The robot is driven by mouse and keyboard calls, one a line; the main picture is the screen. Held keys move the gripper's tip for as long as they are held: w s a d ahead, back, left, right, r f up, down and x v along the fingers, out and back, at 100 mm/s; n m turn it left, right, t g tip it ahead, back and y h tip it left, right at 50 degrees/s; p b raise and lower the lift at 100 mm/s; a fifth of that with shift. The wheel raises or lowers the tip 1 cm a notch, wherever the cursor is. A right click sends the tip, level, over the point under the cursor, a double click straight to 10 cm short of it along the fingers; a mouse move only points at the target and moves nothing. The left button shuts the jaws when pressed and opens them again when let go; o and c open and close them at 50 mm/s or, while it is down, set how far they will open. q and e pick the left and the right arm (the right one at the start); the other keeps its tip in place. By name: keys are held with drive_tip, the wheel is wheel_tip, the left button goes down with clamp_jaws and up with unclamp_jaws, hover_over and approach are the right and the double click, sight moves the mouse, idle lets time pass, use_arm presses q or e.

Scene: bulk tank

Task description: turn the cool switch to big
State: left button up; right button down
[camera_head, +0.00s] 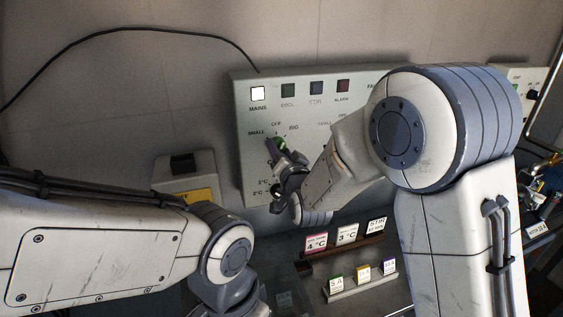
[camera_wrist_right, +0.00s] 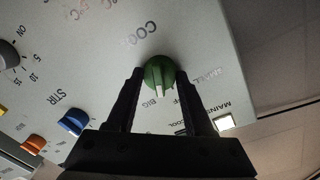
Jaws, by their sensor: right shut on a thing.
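The cool switch is a round green knob (camera_wrist_right: 158,75) with a white pointer on the grey control panel (camera_wrist_right: 90,55). My right gripper (camera_wrist_right: 158,88) is shut on it, with one dark finger on each side. In the wrist view the pointer aims down, close to the BIG mark; the exact alignment is hard to tell. The OFF and SMALL marks lie to the right of BIG there. In the head view my right gripper (camera_head: 281,158) is at the panel's left part, largely covering the knob. My left forearm crosses the lower left; its gripper is out of the frame.
A lit white MAINS lamp (camera_head: 258,93) and several dark lamps line the panel top. A small grey box (camera_head: 184,172) is left of the panel. Label cards (camera_head: 346,234) stand on ledges below.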

drive_tip(key=m+b, duration=0.3)
drive_tip(key=shift+d+f, duration=0.1)
drive_tip(key=shift+f, duration=0.05)
drive_tip(key=shift+m+b, duration=0.9)
drive_tip(key=shift+b, duration=0.25)
drive_tip(key=shift+r, duration=0.2)
drive_tip(key=shift+c, duration=1.4)
unclamp_jaws()
